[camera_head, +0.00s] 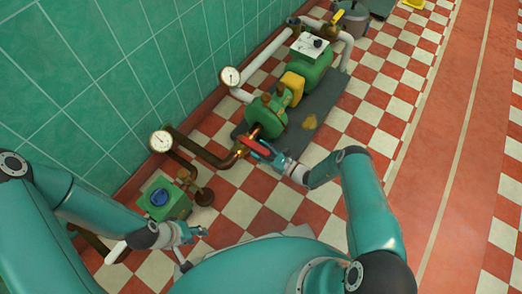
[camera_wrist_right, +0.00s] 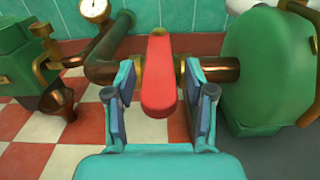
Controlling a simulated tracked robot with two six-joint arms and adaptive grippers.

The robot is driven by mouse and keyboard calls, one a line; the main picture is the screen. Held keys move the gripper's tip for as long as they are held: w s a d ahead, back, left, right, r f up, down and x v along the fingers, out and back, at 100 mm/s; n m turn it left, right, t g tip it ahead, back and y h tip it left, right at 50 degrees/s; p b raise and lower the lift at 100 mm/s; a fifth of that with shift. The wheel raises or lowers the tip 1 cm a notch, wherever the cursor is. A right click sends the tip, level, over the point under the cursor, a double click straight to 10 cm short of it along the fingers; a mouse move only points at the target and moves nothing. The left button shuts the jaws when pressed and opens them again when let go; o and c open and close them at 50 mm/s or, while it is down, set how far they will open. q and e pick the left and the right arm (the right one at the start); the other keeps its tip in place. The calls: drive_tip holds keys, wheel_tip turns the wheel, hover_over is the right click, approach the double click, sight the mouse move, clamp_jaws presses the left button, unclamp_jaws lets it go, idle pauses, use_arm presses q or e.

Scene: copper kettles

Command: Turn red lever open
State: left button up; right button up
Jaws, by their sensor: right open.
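The red lever (camera_wrist_right: 158,85) sits on a copper pipe between a bent dark pipe and a round green pump housing in the right wrist view. Its red handle points toward the camera. My right gripper (camera_wrist_right: 160,95) is open, with one finger on each side of the lever and a gap visible on both sides. In the head view the lever (camera_head: 253,144) is partly covered by my right gripper (camera_head: 264,152). My left gripper (camera_head: 196,248) is apart from the lever, low at the left, with its fingers spread and nothing between them.
The green pump (camera_head: 268,113) stands on a dark mat beyond the lever. Two gauges (camera_head: 160,141) stand along the green tiled wall. A green box with a blue knob (camera_head: 159,197) is near my left gripper. The checkered floor at the right is clear.

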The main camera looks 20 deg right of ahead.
clamp_jaws()
idle(0.3)
drive_tip(key=shift+d, duration=0.15)
